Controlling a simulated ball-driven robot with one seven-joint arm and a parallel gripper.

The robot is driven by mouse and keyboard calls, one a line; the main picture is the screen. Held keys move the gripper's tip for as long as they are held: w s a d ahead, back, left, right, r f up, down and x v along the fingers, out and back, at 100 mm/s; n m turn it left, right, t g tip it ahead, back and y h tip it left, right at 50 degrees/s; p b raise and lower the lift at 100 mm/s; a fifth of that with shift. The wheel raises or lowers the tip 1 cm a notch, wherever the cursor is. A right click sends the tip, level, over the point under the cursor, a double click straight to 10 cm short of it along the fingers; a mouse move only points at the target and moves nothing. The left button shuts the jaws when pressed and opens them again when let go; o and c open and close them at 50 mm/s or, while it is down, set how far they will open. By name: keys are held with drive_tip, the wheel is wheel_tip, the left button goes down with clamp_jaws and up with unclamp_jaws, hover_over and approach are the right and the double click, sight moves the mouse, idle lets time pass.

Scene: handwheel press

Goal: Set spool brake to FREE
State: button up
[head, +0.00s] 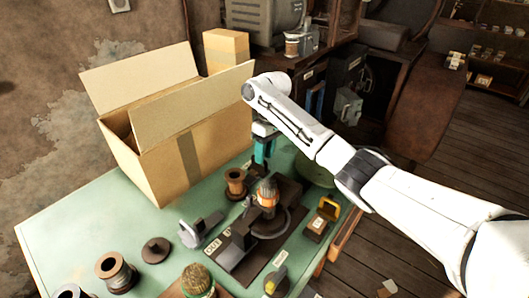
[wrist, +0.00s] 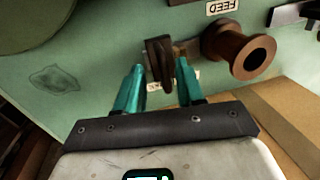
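My gripper (head: 264,150) reaches down over the back of the green table, beside the large cardboard box. In the wrist view its two teal fingers (wrist: 159,68) are open and apart. A dark brown upright lever or tab (wrist: 158,52), perhaps the spool brake's handle, stands between and just beyond the fingertips, with gaps visible on both sides. A pale label (wrist: 158,86) lies below it, partly hidden and unreadable. A brown spool (wrist: 240,50) stands right of the lever; it also shows in the head view (head: 235,184). The lever is not clear in the head view.
The open cardboard box (head: 150,165) stands left of my gripper. A black-based press with an orange-banded spool (head: 267,192) is in front. A yellow-handled block (head: 318,222) is to its right. A FEED label (wrist: 224,7) shows in the wrist view.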

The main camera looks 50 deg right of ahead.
wheel_tip(320, 180, up, 10)
drive_tip(key=d, duration=0.2)
drive_tip(key=shift+r+p, duration=0.25)
drive_tip(key=shift+p, duration=0.15)
drive_tip(key=shift+d, duration=0.1)
